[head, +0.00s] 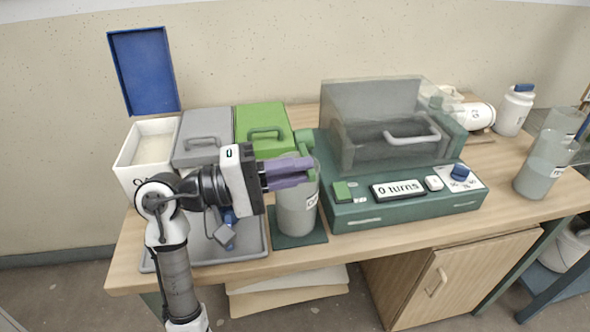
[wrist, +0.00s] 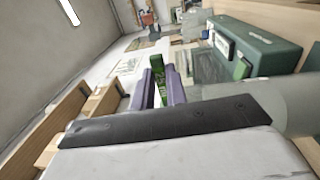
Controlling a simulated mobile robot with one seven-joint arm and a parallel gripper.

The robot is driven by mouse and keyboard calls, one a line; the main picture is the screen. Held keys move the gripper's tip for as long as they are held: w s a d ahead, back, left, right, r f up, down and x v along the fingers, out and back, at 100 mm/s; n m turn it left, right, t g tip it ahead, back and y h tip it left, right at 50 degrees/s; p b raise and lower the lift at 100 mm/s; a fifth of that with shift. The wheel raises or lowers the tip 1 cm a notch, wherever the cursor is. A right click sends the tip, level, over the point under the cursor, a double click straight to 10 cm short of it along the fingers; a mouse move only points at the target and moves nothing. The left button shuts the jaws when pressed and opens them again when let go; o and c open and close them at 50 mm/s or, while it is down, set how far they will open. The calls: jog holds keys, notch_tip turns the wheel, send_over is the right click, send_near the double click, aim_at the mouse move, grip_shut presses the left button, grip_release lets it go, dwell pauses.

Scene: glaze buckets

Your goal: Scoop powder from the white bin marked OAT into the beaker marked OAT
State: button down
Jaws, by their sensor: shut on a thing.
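The white bin (head: 128,176) stands at the back left, its blue lid (head: 145,72) raised. Pale powder (head: 153,148) shows inside; its marking is partly hidden by my arm. The beaker (head: 297,222) stands on a dark green mat (head: 290,241), its label only partly readable, with greyish contents in its lower part. My gripper (head: 308,172) has purple fingers shut on a green scoop (head: 305,142) at the beaker's upper part. In the wrist view the green piece (wrist: 157,70) is between the fingers (wrist: 160,88). The scoop's bowl and its load cannot be made out.
Grey (head: 202,136) and green (head: 262,128) lidded bins stand behind my gripper. A green device with a clear cover (head: 380,110) reads 0 turns, close right of the beaker. A grey tray (head: 200,254) lies below my arm. Another beaker (head: 540,178) stands far right.

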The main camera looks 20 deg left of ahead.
jog(key=shift+s+a+f+t+h+b, duration=0.1)
jog(key=shift+f+t+h+b, duration=0.05)
jog(key=shift+t+h+b, duration=0.5)
jog(key=shift+a+f+t+h+b, duration=0.15)
jog(key=shift+t+h+b, duration=0.25)
jog(key=shift+h, duration=0.35)
dwell(0.4)
notch_tip(320, 180, up, 5)
jog(key=g+y+p, duration=0.4)
jog(key=y+p, duration=0.1)
jog(key=p, duration=0.1)
jog(key=g+y+p, duration=0.4)
jog(key=y+p, duration=0.2)
jog(key=p, duration=0.1)
dwell(0.4)
jog(key=shift+s, duration=0.1)
dwell(0.4)
